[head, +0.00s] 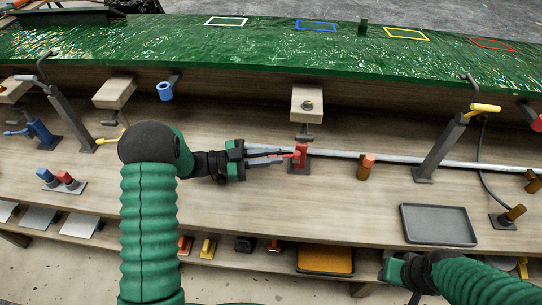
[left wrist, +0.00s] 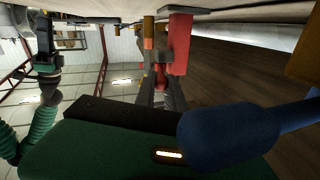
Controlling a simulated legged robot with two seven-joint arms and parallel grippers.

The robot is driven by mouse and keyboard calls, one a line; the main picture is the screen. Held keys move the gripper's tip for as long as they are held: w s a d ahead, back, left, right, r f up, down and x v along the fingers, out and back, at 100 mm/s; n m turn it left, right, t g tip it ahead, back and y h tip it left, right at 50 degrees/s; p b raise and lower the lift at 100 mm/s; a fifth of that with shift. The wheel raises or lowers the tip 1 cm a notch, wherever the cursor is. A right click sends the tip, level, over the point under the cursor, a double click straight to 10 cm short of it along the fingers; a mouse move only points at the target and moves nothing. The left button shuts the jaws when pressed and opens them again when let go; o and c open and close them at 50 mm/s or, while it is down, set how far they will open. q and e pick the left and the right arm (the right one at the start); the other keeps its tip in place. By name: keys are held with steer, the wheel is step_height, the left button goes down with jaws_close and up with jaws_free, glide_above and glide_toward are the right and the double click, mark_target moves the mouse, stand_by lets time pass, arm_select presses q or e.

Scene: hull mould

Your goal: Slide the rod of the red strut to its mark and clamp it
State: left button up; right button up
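A red clamp piece (head: 301,152) stands on a small dark base on the wooden bench, mid-picture.
A green hull (head: 150,45) with coloured outlines, one red (head: 491,44), lies along the back. A grey post with a yellow handle (head: 440,145) and an orange-brown peg (head: 366,167) stand near the rod. A grey tray (head: 437,207) lies front right.

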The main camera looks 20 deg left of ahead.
arm_select(q)
steer(key=o, duration=0.4)
steer(key=shift+w+d, duration=0.15)
steer(key=shift+d, duration=0.1)
steer(key=shift+o, duration=0.2)
steer(key=shift+a+r, duration=0.1)
steer(key=shift+r, duration=0.15)
step_height(320, 180, up, 3)
steer(key=shift+f+p, duration=0.1)
steer(key=shift+p, duration=0.5)
steer(key=s+d, duration=0.2)
steer(key=s, duration=0.5)
steer(key=s+d+r+p, duration=0.1)
steer(key=s+d, duration=0.2)
steer(key=s, duration=0.5)
steer(key=shift+s+r+p, duration=0.15)
steer(key=shift+r+p, duration=0.15)
